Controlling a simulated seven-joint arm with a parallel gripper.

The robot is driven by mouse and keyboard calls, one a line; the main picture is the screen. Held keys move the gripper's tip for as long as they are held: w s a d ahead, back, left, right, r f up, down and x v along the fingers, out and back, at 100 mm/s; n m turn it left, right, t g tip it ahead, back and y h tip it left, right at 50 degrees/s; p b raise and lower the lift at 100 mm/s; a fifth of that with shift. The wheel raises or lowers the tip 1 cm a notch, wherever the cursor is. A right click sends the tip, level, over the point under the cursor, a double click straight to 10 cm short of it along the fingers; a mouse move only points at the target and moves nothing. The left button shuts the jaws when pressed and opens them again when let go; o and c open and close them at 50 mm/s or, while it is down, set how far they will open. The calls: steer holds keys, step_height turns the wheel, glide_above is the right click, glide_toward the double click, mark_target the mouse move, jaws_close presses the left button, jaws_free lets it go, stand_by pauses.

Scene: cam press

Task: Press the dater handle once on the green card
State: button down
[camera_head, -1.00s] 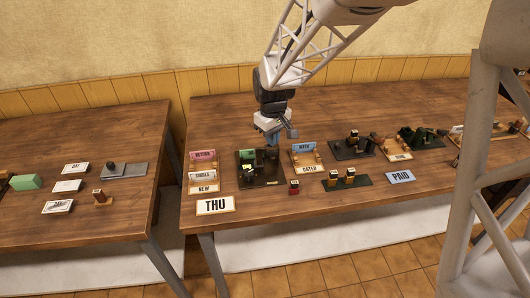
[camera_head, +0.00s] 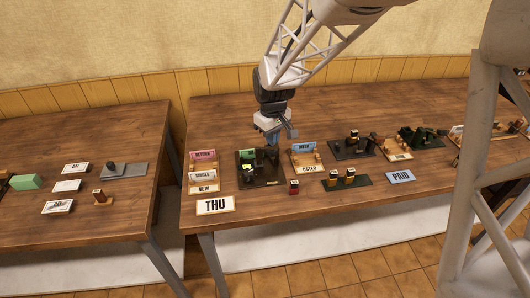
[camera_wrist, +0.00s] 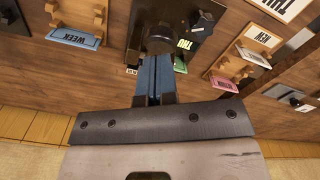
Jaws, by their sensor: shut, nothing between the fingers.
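The dater is a dark press on a dark base plate (camera_head: 245,180) near the left end of the right table. Its round black handle knob (camera_wrist: 160,38) shows in the wrist view, in line with the fingertips. A green upright piece (camera_head: 247,154) stands at the back left of the plate. A small yellow-green card (camera_wrist: 184,44) with dark lettering lies beside the press. My gripper (camera_head: 273,140) points down just behind and above the dater. Its blue fingers (camera_wrist: 155,74) are shut and empty. Whether the tips touch the handle, I cannot tell.
A pink RETURN sign (camera_head: 203,155) and small racks stand left of the dater. A blue WEEK sign (camera_head: 303,147) and its rack stand right. A small red stamp (camera_head: 294,187) and a THU card (camera_head: 215,204) lie in front. More stamp stations fill the right side.

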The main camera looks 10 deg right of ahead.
mark_target(272, 149)
steer(key=shift+f, duration=2.35)
stand_by(0.4)
steer(key=shift+r, duration=2.45)
stand_by(0.6)
steer(key=shift+r, duration=2.3)
